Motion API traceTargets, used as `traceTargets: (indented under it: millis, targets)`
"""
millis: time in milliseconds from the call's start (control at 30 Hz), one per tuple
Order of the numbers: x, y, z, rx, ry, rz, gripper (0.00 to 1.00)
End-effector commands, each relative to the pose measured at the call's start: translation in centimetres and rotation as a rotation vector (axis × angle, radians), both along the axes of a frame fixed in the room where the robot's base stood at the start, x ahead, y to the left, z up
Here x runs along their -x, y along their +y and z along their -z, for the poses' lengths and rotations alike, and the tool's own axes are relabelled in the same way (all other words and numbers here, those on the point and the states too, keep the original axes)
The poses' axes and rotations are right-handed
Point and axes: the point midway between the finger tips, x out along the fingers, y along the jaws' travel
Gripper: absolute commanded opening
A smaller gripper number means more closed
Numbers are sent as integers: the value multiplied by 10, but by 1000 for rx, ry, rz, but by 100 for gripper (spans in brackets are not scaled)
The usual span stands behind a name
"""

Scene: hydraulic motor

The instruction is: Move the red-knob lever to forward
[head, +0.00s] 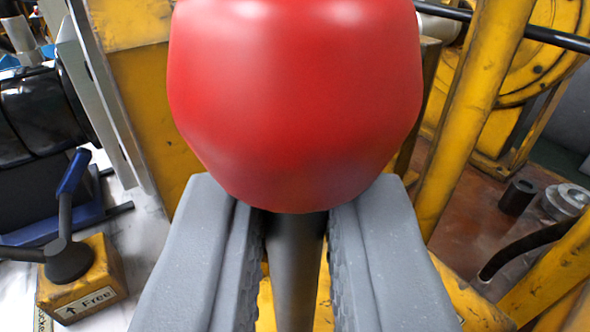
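The red knob (295,95) of the lever fills the upper middle of the head view, very close. Its dark shaft (296,265) runs down from the knob between the two grey fingers of my gripper (297,225). The fingers lie just below the knob, one on each side of the shaft. Their inner pads appear to meet the shaft right under the knob, with narrow gaps showing lower in the picture. The lever's base and any position marking for it are hidden behind the knob and fingers.
Yellow posts (470,110) and a black hose (530,247) are at right. Dark cylinders (40,105) are at left.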

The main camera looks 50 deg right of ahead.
Motion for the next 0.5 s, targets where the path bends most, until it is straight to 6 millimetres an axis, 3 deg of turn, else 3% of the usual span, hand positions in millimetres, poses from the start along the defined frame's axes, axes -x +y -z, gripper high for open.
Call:
traceTargets:
  millis: [500]
  targets:
    - [11,-53,10,-373,-103,2,0]
